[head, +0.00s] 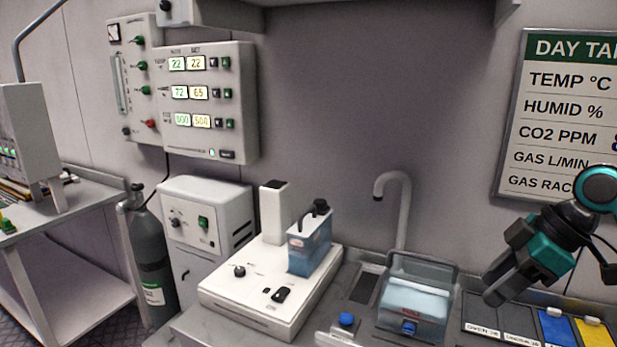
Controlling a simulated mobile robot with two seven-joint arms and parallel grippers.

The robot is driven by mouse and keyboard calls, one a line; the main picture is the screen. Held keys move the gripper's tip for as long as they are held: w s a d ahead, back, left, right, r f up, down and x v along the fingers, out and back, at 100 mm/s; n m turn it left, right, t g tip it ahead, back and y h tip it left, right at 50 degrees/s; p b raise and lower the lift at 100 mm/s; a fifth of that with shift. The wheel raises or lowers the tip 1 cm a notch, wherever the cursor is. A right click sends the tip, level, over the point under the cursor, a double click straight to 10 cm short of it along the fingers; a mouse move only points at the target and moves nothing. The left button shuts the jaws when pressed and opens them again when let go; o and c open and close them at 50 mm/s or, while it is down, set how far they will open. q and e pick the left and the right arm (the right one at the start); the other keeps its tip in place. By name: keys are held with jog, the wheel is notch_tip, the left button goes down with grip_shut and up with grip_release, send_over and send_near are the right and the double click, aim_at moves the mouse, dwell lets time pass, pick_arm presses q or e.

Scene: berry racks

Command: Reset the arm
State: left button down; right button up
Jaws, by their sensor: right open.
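My right arm comes in from the right edge. Its black and teal gripper (498,289) hangs tilted down and to the left, in the air over the right part of the counter. It is open, and I see nothing between its fingers. It appears in front of the wall and close to the row of labelled slots. My left arm and left gripper are not in view.
A clear bin with a blue latch (410,327) stands left of the gripper, by a grey tap (405,215). A white device (255,306) carries a blue bottle (309,243). Labelled panels (515,322) lie below the gripper. A sign (565,110) hangs behind.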

jog(key=s+a+f+m, duration=0.1)
jog(key=s+a+f, duration=0.25)
jog(key=f, duration=0.25)
jog(key=s+a+f+h, duration=0.1)
jog(key=s+a+f, duration=0.2)
jog(key=a+f, duration=0.25)
jog(key=s+a+f+m, duration=0.1)
jog(key=s+a+f, duration=0.25)
jog(key=f, duration=0.35)
jog(key=s+d+f+m+t+h, duration=0.1)
jog(key=s+d+f+m+h, duration=0.1)
jog(key=s+m, duration=0.35)
jog(key=s+d+f+m+h, duration=0.1)
jog(key=s+m+h, duration=0.15)
jog(key=s, duration=0.55)
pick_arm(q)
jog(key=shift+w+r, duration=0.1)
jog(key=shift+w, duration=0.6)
pick_arm(e)
jog(key=w+a+f+t+y, duration=0.2)
jog(key=w+f+t, duration=0.5)
jog(key=f, duration=0.2)
jog(key=shift+w+f, duration=0.15)
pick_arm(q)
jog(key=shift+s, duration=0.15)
pick_arm(e)
jog(key=shift+o, duration=0.3)
